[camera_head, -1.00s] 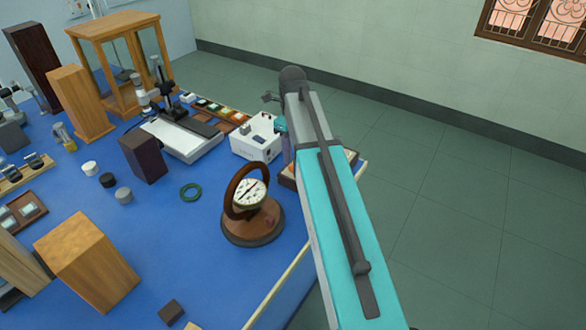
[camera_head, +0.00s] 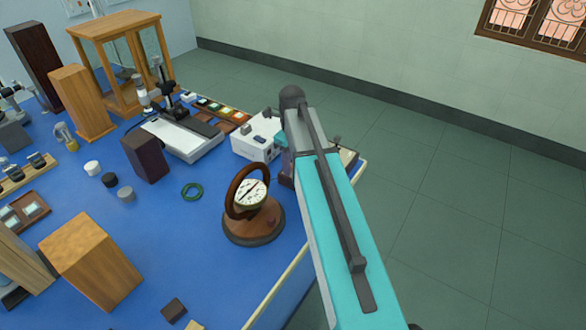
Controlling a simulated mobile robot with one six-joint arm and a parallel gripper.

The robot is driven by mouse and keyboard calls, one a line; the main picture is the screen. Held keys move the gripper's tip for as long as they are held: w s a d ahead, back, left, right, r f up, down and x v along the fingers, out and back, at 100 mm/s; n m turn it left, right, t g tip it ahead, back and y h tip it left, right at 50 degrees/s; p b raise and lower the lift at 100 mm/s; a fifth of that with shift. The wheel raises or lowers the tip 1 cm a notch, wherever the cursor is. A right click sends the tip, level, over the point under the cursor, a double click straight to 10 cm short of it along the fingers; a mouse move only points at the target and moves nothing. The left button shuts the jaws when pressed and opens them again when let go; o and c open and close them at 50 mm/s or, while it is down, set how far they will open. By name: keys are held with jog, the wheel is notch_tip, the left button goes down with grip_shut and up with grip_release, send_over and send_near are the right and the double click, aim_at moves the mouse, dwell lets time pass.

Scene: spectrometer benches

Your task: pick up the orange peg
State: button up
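I cannot make out an orange peg anywhere in this view. My teal and grey arm reaches from the bottom right up to the right edge of the blue bench (camera_head: 160,240). Its far end covers part of a low tray (camera_head: 347,157) at that edge, and what lies behind the arm is hidden. My gripper is not clearly seen; the arm hides it. A small dark piece shows just right of the arm above the tray, and I cannot tell what it is.
A dial instrument (camera_head: 252,215) on a round wooden base stands left of my arm. A white box (camera_head: 255,137) stands behind it. Open floor lies right of the bench.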

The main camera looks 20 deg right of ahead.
aim_at(292, 166)
grip_shut()
jog(key=shift+r, duration=0.2)
dwell(0.3)
jog(key=shift+r+b, duration=0.55)
jog(key=shift+r, duration=1.05)
jog(key=s+r+b, duration=0.1)
jog(key=s+b, duration=0.1)
jog(key=s, duration=1.4)
jog(key=shift+d+r+b, duration=0.2)
jog(key=shift+d+b, duration=0.2)
jog(key=shift+d, duration=0.05)
jog(key=shift+r, duration=0.2)
jog(key=shift+r+p, duration=1.35)
jog(key=shift+p, duration=0.35)
